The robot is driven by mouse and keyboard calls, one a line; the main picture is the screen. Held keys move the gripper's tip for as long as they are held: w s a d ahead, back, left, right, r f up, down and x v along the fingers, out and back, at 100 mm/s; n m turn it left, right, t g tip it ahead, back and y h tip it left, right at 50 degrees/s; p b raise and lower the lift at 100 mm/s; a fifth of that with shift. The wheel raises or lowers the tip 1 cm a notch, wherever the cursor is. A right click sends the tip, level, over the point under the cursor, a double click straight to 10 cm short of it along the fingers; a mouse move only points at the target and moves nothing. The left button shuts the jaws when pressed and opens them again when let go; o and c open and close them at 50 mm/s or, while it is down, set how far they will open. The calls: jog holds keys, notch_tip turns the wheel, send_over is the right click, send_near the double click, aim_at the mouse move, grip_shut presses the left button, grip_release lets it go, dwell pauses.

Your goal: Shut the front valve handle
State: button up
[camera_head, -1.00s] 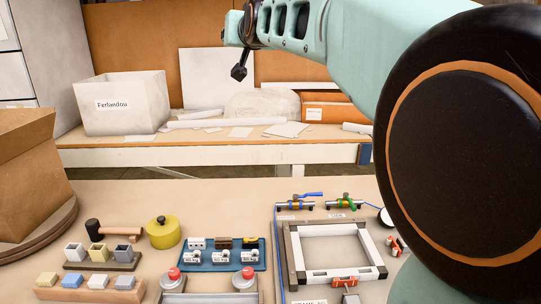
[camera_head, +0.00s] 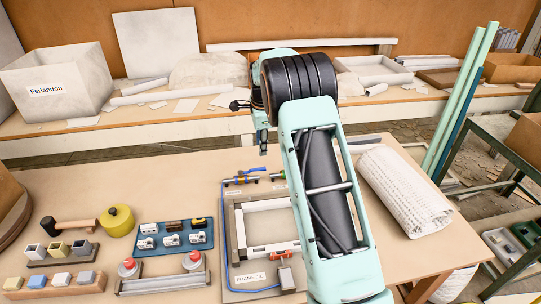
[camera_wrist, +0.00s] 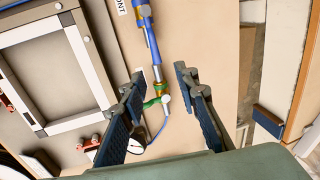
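The blue valve handle (camera_head: 255,170) is on a pipe at the back of the board. It also shows in the wrist view (camera_wrist: 152,42), lying along its pipe. A label ending in "ONT" (camera_wrist: 121,6) lies beside it, its start cut off. The green valve handle (camera_wrist: 156,101) is in line below it in the wrist view; my arm mostly hides it in the head view. My gripper (camera_wrist: 159,73) is open and empty, its fingers on either side of the pipe line near the green handle. It appears apart from both handles. Its height above them is unclear.
A square frame (camera_head: 236,222) is on the board in front of the valves. A white perforated roll (camera_head: 403,190) lies to the right. Tall green tubes (camera_head: 462,98) stand beyond the table's right edge.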

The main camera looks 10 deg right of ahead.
aim_at(262, 168)
jog(key=x, duration=0.7)
jog(key=s+p+x, duration=0.1)
jog(key=x, duration=0.3)
jog(key=shift+w+d+f, duration=0.1)
jog(key=shift+d+f, duration=0.05)
jog(key=shift+f, duration=0.15)
grip_shut()
